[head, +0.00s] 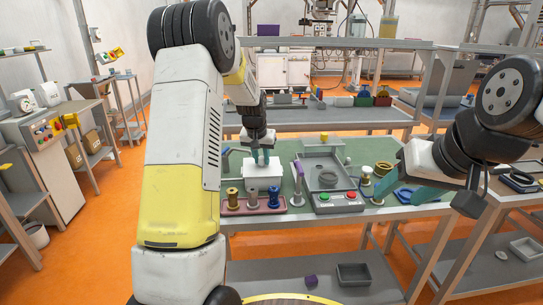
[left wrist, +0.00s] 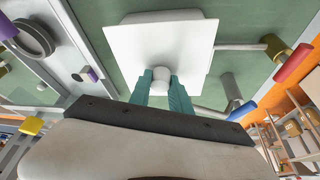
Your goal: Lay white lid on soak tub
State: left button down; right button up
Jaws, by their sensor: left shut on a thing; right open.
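My left gripper (head: 261,157) is shut on the knob of the white lid, at the left part of the green-topped table. In the left wrist view the square white lid (left wrist: 190,42) shows with its round knob between my teal fingertips (left wrist: 161,82). In the head view a white box-like body (head: 262,181) shows right below the gripper; I take it for the soak tub. The lid covers its opening from view, and I cannot tell whether the lid touches the rim. My right gripper (head: 416,176) is open and empty over the table's right part.
Blue and yellow rings lie farther right.

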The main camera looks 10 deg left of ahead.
pick_arm(q)
jog(key=c, duration=0.6)
grip_release()
jog(key=shift+c, duration=0.2)
jog(key=shift+r, duration=0.15)
jog(key=shift+r, duration=3.35)
